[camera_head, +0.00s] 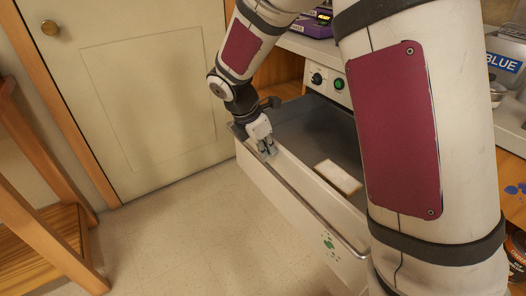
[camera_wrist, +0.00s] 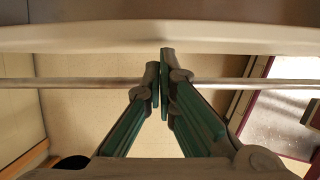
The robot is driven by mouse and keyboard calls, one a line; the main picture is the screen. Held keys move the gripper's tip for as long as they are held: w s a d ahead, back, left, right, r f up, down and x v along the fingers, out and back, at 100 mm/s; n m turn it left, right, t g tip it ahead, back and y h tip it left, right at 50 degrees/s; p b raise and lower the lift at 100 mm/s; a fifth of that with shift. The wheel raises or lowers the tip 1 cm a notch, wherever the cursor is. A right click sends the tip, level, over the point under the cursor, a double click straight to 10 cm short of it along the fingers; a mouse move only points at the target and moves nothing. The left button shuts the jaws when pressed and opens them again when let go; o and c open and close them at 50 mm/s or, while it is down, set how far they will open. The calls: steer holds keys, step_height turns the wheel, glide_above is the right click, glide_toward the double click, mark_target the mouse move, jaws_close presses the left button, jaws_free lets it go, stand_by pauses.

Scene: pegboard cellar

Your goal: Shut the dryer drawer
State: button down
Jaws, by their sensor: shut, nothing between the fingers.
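The dryer drawer (camera_head: 301,188) is pulled open below a control panel. It has a white front with a metal bar handle (camera_head: 308,207) along it, and a grey inside. A small flat light-coloured item (camera_head: 338,177) lies in the drawer. My gripper (camera_head: 269,152) is at the drawer's front edge, near its left end. In the wrist view, my gripper (camera_wrist: 163,82) has its fingertips together with nothing between them, close to the pale drawer front (camera_wrist: 100,38) and over the bar handle (camera_wrist: 80,83). I cannot tell whether the fingertips touch either one.
A cream door (camera_head: 140,90) stands behind at the left. A wooden stand (camera_head: 40,215) is at the far left. The floor (camera_head: 190,235) in front of the drawer is clear. My arm hides the drawer's right end. A blue-labelled bin (camera_head: 505,62) sits at the right.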

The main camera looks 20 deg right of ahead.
steer(key=w+d+p, duration=0.4)
steer(key=d+p, duration=0.1)
steer(key=d, duration=0.8)
steer(key=w+d+p, duration=0.4)
steer(key=d+p, duration=0.1)
steer(key=d, duration=0.8)
steer(key=shift+w+d, duration=0.25)
steer(key=shift+w, duration=0.05)
steer(key=shift+a+p, duration=0.1)
steer(key=shift+p, duration=0.2)
steer(key=s+a+r+p, duration=0.3)
steer(key=a+r+p, duration=0.35)
steer(key=r, duration=0.25)
steer(key=w+d+r+b+x, duration=0.1)
steer(key=d+x, duration=0.1)
steer(key=x, duration=0.9)
steer(key=shift+d+b, duration=0.25)
steer(key=shift+b, duration=0.1)
